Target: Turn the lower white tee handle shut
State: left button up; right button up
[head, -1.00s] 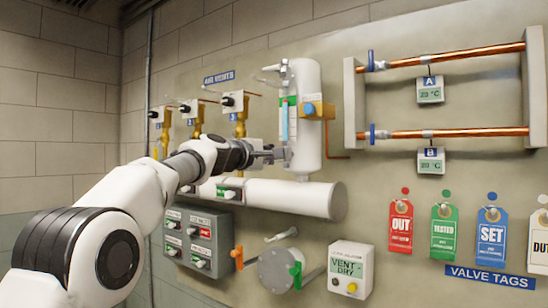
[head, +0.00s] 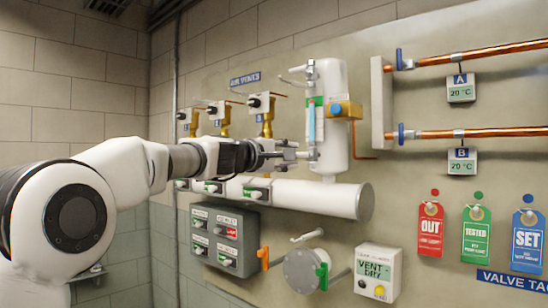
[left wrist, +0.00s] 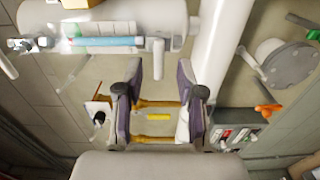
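The lower white tee handle (head: 312,155) sits at the foot of the sight glass (head: 312,122) on the upright white tank (head: 336,110). In the left wrist view it is a short white bar (left wrist: 158,58) sticking out past the sight glass end. My left gripper (head: 288,150) is just left of it in the head view. In the left wrist view its two fingers (left wrist: 161,75) are spread apart, with the handle between or just beyond the tips; contact cannot be told. The upper white handle (head: 297,69) is near the tank top. My right gripper is not in view.
A horizontal white cylinder (head: 310,197) runs below the gripper. Brass air vents (head: 223,122) stand to the left. A grey switch box (head: 223,240), a round flange (head: 299,271) and a vent dry box (head: 378,271) are lower on the wall. Copper pipes (head: 490,135) run at right.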

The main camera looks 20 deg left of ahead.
pick_arm(q)
jog(key=v, duration=0.6)
jog(key=shift+s, duration=0.3)
jog(key=shift+f, duration=0.1)
